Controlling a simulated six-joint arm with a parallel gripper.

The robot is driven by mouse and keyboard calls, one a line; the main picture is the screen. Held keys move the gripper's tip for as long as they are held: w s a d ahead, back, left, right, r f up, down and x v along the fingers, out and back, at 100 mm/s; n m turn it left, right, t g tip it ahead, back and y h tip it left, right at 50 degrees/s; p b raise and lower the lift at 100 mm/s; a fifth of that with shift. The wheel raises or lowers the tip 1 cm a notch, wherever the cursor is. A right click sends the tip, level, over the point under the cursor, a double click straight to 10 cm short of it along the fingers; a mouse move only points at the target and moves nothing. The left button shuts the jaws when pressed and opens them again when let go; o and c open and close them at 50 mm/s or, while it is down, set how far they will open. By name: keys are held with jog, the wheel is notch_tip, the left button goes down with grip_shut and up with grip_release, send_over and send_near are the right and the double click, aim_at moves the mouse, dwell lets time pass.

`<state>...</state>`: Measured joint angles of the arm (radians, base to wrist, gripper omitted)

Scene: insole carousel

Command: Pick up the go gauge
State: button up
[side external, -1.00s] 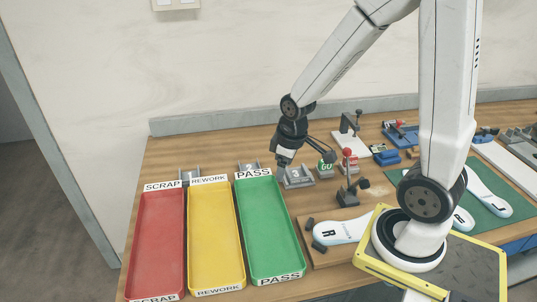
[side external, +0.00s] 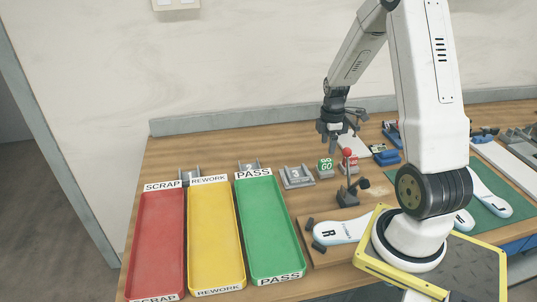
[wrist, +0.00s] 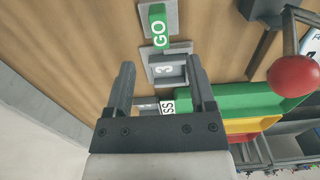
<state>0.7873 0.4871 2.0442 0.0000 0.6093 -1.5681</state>
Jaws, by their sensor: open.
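The go gauge (side external: 326,164) is a small green block with white GO lettering. It stands on a grey base near the middle of the table in the side view. In the wrist view the go gauge (wrist: 158,25) is at the top, beyond the fingertips and slightly left of the centre line. My gripper (side external: 334,148) is above and just behind it in the side view, pointing down. In the wrist view my gripper (wrist: 160,68) has its two dark fingers apart with nothing held between them.
A grey holder marked 3 (wrist: 168,69) is beside the gauge. A red-knobbed clamp (side external: 347,154) stands close on its right. Red (side external: 158,240), yellow (side external: 215,235) and green (side external: 270,235) trays lie to the left. An insole (side external: 340,230) lies in front.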

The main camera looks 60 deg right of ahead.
aim_at(327, 160)
jog(key=shift+f, duration=1.35)
jog(key=shift+s+d+f, duration=0.1)
jog(key=shift+d+f, duration=0.05)
jog(key=shift+f, duration=2.45)
grip_shut()
